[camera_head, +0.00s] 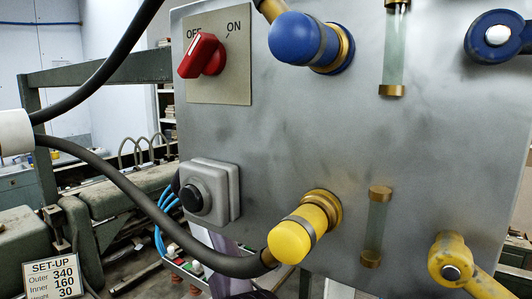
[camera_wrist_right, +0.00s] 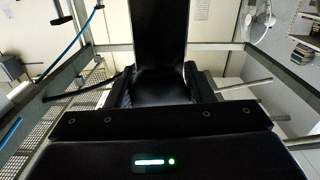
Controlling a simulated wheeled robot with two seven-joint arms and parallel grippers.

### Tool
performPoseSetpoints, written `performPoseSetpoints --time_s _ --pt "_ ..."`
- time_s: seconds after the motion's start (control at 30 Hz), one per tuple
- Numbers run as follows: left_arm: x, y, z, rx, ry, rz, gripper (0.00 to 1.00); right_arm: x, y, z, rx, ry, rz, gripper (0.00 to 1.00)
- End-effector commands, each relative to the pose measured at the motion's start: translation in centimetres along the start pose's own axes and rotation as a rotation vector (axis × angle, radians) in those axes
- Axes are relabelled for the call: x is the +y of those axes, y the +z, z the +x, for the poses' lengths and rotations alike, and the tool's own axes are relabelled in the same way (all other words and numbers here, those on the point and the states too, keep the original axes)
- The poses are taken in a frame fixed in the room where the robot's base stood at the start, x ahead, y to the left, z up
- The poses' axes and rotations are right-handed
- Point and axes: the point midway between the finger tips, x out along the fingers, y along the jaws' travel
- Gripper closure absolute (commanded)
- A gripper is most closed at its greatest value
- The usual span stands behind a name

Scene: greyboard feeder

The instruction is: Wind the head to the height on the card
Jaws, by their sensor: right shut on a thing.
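A set-up card (camera_head: 51,278) stands at the lower left of the head view. No gripper shows in the head view, and my left gripper is in neither view.
A grey panel (camera_head: 270,160) fills the head view. It carries a red OFF/ON switch (camera_head: 203,55), a black button (camera_head: 191,199), a blue fitting (camera_head: 295,38), a yellow fitting (camera_head: 290,241) and lever valves. Black hoses (camera_head: 110,174) cross the left side. A fan (camera_wrist_right: 257,20) stands beyond the gripper.

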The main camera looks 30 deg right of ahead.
Motion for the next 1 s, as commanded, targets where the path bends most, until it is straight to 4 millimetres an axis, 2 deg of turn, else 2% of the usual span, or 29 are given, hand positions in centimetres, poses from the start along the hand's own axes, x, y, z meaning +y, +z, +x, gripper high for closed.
performPoseSetpoints --time_s 0.37,1.0 --pt "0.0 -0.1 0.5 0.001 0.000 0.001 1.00 -0.1 0.0 0.0 0.001 -0.002 0.094 0.75" --pt "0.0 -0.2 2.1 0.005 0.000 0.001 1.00 -0.2 -0.2 -0.1 0.002 -0.002 0.621 0.75"
